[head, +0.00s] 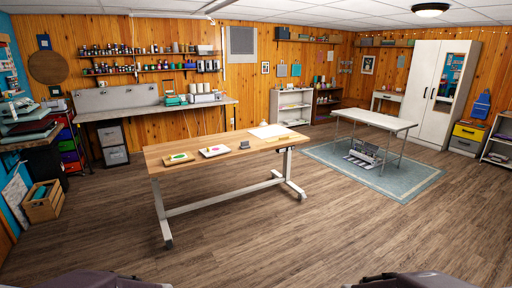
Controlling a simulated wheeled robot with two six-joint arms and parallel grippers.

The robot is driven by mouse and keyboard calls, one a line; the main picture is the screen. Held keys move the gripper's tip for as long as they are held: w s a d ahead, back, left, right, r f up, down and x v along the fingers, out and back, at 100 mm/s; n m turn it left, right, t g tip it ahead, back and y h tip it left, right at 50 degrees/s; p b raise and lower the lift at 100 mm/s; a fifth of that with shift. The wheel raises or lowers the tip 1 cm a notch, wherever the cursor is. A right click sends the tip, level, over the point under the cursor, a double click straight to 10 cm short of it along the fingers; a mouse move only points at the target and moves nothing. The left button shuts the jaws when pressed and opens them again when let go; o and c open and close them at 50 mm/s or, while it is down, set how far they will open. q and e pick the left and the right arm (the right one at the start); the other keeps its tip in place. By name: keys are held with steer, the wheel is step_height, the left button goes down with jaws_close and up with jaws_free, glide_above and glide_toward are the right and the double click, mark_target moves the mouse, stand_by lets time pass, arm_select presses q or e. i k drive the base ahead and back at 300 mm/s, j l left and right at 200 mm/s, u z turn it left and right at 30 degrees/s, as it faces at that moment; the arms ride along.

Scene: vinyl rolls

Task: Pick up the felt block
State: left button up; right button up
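I cannot pick out the felt block for certain at this distance. Several small items lie on the wooden-topped table (225,157) ahead of me. A small dark blocky item (244,145) stands near the middle of its top, and a small yellowish item (281,138) lies to its right. Only dark parts of my own arms show at the bottom edge. Neither gripper is in view.
The table also holds a wooden board with a green patch (178,157), a white tray with a pink spot (214,151) and a white sheet (270,131). A white table (375,119) stands on a rug at right. The floor before me is clear.

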mark_target(244, 145)
steer(key=i, duration=2.35)
steer(key=i+j+z, duration=0.1)
steer(key=i, duration=1.1)
steer(key=i+j, duration=0.1)
steer(key=i, duration=1.05)
